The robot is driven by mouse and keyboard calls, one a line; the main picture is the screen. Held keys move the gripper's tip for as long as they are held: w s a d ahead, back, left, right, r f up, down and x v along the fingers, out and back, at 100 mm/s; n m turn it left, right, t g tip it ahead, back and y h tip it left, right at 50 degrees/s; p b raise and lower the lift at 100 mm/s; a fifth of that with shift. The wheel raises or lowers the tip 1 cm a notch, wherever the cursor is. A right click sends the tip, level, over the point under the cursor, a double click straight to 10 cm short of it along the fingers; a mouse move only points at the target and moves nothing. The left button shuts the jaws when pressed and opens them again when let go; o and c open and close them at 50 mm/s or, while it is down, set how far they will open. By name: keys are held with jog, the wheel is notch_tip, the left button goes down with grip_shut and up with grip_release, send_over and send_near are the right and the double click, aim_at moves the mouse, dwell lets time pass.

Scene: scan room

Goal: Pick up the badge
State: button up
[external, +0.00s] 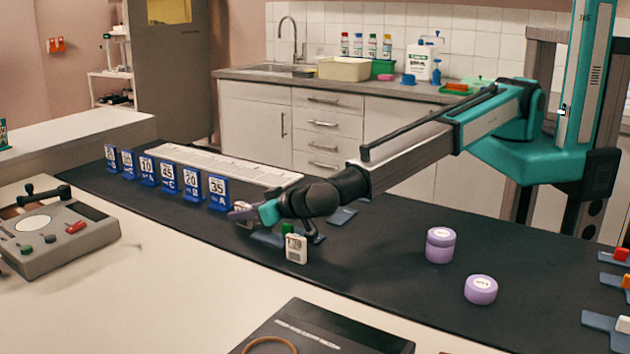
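A small white badge-like piece (296,249) with a grey label and a green part behind its top stands upright on the dark mat (350,285). I take it for the badge. My gripper (255,213) is up and to the left of it in the picture, low over the mat, and looks apart from it. A white labelled thing (243,209) shows at the fingers and is partly hidden by them. I cannot tell whether it is held or stands behind. The gap between the fingers is not clear.
Blue stands with numbered cards (218,193) line the mat to the left, before a long white strip (215,164). Two purple tubs (440,245) (481,290) are on the right. A dark box (322,330) lies in front. A grey device (62,237) is at left.

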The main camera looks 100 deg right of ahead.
aim_at(243, 204)
grip_shut()
jog(key=shift+r, duration=0.1)
jog(key=shift+r+b, duration=1.35)
jog(key=shift+r, duration=3.6)
